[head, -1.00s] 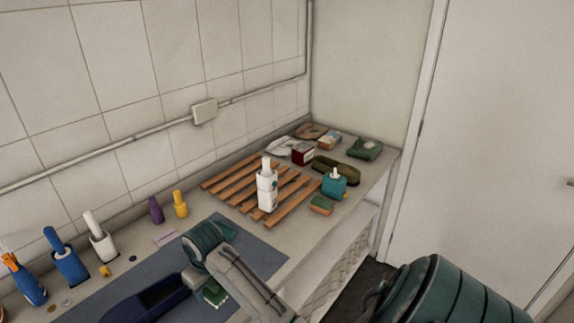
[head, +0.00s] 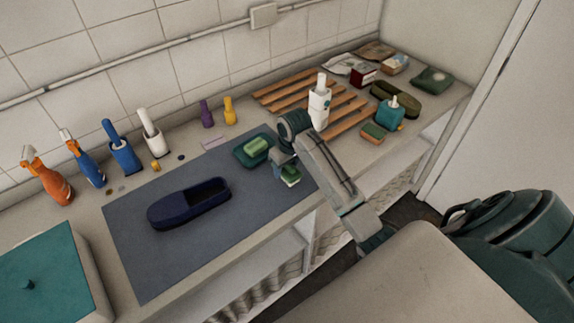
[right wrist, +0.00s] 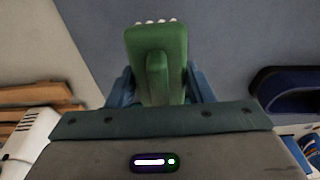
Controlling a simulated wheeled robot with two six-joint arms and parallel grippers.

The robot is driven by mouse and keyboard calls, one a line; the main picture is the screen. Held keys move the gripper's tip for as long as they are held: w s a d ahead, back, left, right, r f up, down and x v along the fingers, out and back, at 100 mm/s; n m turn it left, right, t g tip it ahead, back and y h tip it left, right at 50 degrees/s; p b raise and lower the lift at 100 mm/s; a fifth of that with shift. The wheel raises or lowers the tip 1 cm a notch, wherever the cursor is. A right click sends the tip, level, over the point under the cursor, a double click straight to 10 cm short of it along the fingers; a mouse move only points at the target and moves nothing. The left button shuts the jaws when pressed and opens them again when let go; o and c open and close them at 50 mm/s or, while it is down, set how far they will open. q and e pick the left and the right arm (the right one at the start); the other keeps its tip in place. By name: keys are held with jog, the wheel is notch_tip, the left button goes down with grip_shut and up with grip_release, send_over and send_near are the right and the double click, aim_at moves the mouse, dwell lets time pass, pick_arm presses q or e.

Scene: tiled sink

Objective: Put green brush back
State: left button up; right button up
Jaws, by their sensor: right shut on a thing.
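The green brush (head: 291,177) with pale bristles hangs at the right end of the blue-grey mat (head: 130,250). My right gripper (head: 283,165) is shut on it. In the right wrist view the brush (right wrist: 157,60) sits between the two blue fingers, bristles toward the top of the picture. I cannot tell whether the bristles touch the mat. A dark green dish (head: 240,157) with a light green block (head: 257,146) in it stands just left of the gripper. My left gripper is not in view.
A navy slipper-shaped item (head: 165,213) lies on the mat. Bottles and brushes in holders, such as the white one (head: 156,140), line the wall. The mat's lower left is bare.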

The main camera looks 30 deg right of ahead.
aim_at(286, 170)
jog(key=shift+w+d, duration=0.35)
jog(key=shift+w, duration=0.2)
jog(key=shift+w+d+f+p, duration=0.15)
jog(key=shift+f+p, duration=0.05)
jog(key=shift+p, duration=0.35)
notch_tip(286, 170, down, 2)
jog(key=shift+f+p, duration=0.2)
jog(key=shift+p, duration=0.5)
jog(key=shift+f, duration=0.45)
jog(key=shift+f, duration=0.15)
jog(key=o, duration=0.9)
jog(key=shift+o, duration=0.2)
